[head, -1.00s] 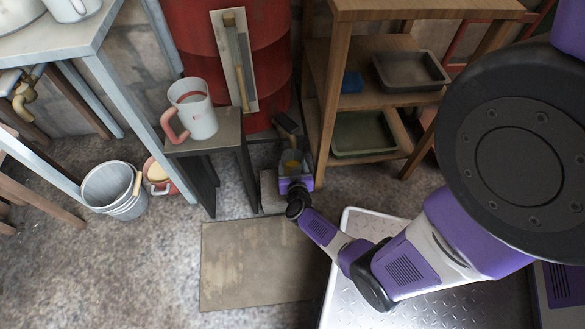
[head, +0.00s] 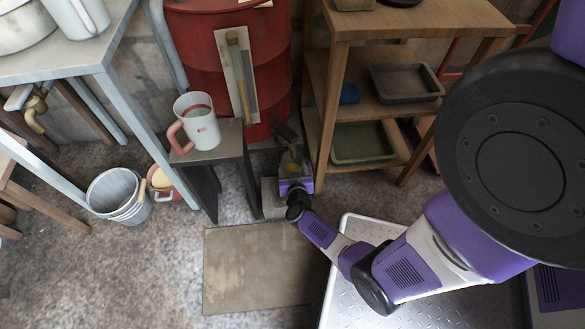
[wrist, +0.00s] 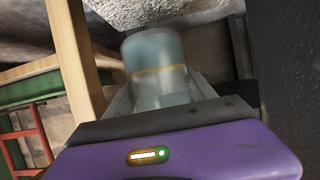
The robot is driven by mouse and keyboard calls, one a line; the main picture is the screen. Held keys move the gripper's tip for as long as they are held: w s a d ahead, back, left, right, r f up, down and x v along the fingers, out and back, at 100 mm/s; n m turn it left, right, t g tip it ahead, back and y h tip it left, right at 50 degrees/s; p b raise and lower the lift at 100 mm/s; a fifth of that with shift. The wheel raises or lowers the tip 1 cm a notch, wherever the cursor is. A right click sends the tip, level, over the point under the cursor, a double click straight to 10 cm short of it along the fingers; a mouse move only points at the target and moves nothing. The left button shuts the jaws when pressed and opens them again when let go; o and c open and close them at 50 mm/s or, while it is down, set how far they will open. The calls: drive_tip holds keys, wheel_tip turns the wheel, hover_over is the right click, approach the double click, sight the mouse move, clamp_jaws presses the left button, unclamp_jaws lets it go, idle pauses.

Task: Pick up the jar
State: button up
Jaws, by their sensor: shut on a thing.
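The jar (wrist: 155,65) is a pale, see-through cylinder with a thin yellowish band around it, upright between my fingers in the wrist view. My gripper (head: 291,160) is shut on it, low down between the small dark-legged stand and the wooden shelf in the head view. The jar shows only as a small, dim shape with a yellowish patch in the head view (head: 292,168). Whether its base touches anything below is hidden.
A stand (head: 212,150) with a white mug (head: 197,120) is just left of my gripper. The wooden shelf (head: 325,100) is close on the right. A red drum (head: 205,50) stands behind.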

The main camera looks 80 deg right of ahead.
drive_tip(key=s+a+p, duration=0.2)
drive_tip(key=s+a, duration=0.1)
drive_tip(key=a, duration=0.5)
drive_tip(key=s+a+p, duration=0.1)
drive_tip(key=s+a, duration=0.2)
drive_tip(key=a, duration=0.5)
drive_tip(key=shift+s+a+p, duration=0.2)
drive_tip(key=shift+s+p, duration=0.15)
drive_tip(key=shift+s, duration=0.05)
drive_tip(key=shift+a, duration=0.1)
drive_tip(key=o, duration=1)
clamp_jaws()
